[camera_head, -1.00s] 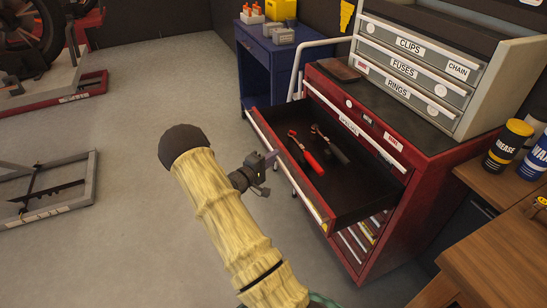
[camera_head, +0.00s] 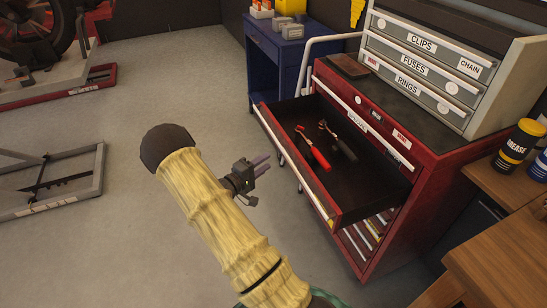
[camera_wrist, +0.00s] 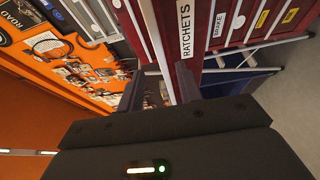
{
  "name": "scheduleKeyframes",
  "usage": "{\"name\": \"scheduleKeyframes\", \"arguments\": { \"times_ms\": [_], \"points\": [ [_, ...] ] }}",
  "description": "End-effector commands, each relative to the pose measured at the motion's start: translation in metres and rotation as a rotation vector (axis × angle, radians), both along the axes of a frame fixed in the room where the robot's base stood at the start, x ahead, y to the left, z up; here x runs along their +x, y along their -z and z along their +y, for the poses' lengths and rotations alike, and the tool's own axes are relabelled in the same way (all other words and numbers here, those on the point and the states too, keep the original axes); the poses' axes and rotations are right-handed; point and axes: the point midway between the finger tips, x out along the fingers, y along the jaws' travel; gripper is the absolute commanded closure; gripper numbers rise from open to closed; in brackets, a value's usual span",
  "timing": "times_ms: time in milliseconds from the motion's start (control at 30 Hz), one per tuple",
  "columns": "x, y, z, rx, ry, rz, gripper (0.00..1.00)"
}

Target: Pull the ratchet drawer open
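The ratchet drawer (camera_head: 295,166) of the red cabinet stands well pulled out in the head view. Two hand tools lie in it, one with a red handle (camera_head: 316,157) and one with a black handle (camera_head: 343,147). In the wrist view a white RATCHETS label (camera_wrist: 186,30) shows on a red face, beside a pale handle strip. My gripper (camera_head: 265,165) is left of the drawer front in the head view, apart from it. In the wrist view my gripper's fingers (camera_wrist: 158,90) are spread, with nothing held between them.
A grey cabinet (camera_head: 470,105) labelled CLIPS, FUSES, RINGS and CHAIN sits on the red cabinet (camera_head: 430,190). A blue bench (camera_head: 275,50) is behind. A wooden bench (camera_head: 510,255) with cans is at right. Grey floor (camera_head: 180,85) is clear at left, beyond lift frames.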

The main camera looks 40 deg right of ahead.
Motion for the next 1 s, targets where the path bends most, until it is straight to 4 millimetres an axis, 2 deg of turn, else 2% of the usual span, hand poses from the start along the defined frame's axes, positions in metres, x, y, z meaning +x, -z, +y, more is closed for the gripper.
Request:
{"name": "scheduleKeyframes", "arguments": {
  "times_ms": [33,300,467,633,1000],
  "points": [
    [-0.001,0.000,0.012,0.001,-0.005,0.002,0.65],
    [-0.010,0.001,0.065,0.001,-0.003,0.002,0.65],
    [-0.013,0.001,0.088,0.001,-0.002,0.002,0.65],
    [-0.015,0.000,0.096,0.001,0.001,0.002,0.65],
    [-0.015,0.001,0.095,0.001,0.001,0.002,0.65]
  ]
}}
